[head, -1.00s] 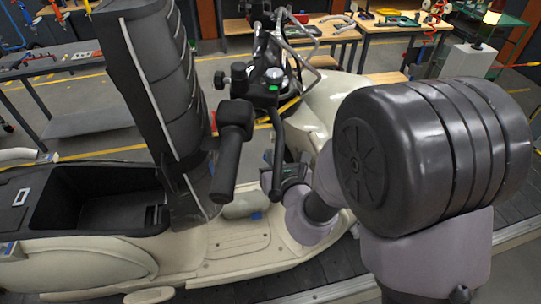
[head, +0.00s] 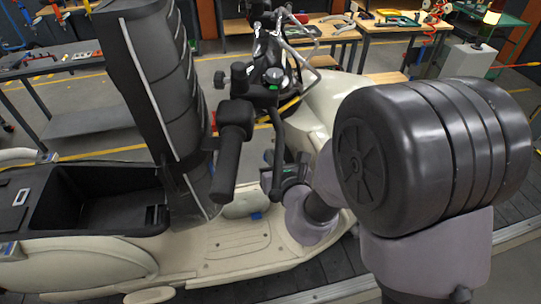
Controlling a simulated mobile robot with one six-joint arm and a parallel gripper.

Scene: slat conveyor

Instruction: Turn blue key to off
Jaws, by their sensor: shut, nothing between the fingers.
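A cream scooter (head: 215,252) stands on the slat conveyor. A small blue piece (head: 256,215) shows beside a rounded pale part, low behind the handlebar. It may be the blue key, but it is too small to tell its shape or which way it is turned. My gripper (head: 268,180) is at the front of the scooter, under the handlebar and a little above and right of the blue piece. It is shut and empty. Its fingertips are small and partly lost against the dark parts around them. My arm hides part of the scooter's front.
The black handlebar grip (head: 231,160) and lever (head: 278,140) stand close to my gripper. A tall black seat (head: 150,90) is raised over the open storage bin (head: 105,212) at left. Workbenches (head: 385,32) with tools stand behind, across a grey floor.

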